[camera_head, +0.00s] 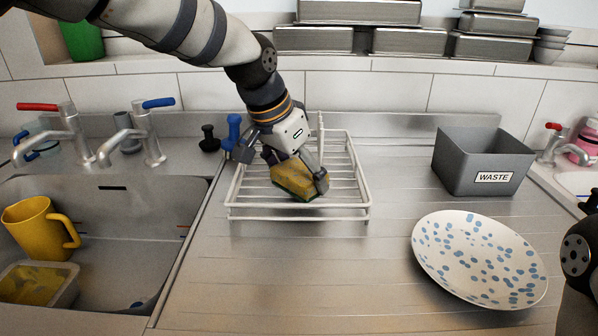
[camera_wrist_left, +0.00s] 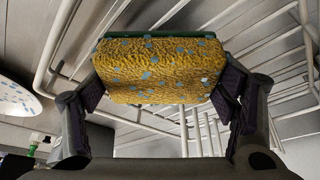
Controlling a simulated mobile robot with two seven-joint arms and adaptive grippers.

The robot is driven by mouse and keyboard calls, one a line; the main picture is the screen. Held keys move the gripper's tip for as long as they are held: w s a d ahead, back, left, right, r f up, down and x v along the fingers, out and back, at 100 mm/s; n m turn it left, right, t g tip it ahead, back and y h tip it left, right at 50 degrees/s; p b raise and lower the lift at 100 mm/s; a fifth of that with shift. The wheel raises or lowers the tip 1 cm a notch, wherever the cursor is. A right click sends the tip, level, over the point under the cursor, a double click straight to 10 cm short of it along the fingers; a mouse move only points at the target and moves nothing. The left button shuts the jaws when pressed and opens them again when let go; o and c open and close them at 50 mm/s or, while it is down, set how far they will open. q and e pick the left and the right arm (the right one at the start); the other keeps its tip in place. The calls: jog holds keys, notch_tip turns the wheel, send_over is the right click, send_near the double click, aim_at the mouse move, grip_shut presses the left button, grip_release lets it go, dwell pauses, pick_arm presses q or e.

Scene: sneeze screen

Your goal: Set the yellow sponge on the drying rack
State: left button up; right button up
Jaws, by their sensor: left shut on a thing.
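The yellow sponge (camera_head: 297,181) has a dark green layer on one side and sits between the fingers of my left gripper (camera_head: 296,176). In the left wrist view the sponge (camera_wrist_left: 155,75) fills the middle, with a finger pad pressed on each end. The white wire drying rack (camera_head: 345,196) stands on the steel drainboard. My gripper holds the sponge over the front half of the rack, tilted. I cannot tell whether the sponge touches the rack wires. The rack's wires also show behind the sponge in the left wrist view (camera_wrist_left: 210,135). My right gripper is out of view.
A spotted plate (camera_head: 478,258) and a grey waste bin (camera_head: 482,163) stand right of the rack. The sink (camera_head: 110,215) on the left holds a yellow jug (camera_head: 38,228) and a tub (camera_head: 37,285). Taps stand behind it. The drainboard in front of the rack is clear.

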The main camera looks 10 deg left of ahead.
pick_arm(q)
jog(key=shift+f, duration=0.15)
jog(key=o, duration=1.1)
jog(key=shift+o, duration=0.2)
jog(key=v, duration=1.2)
jog(key=shift+p, duration=0.4)
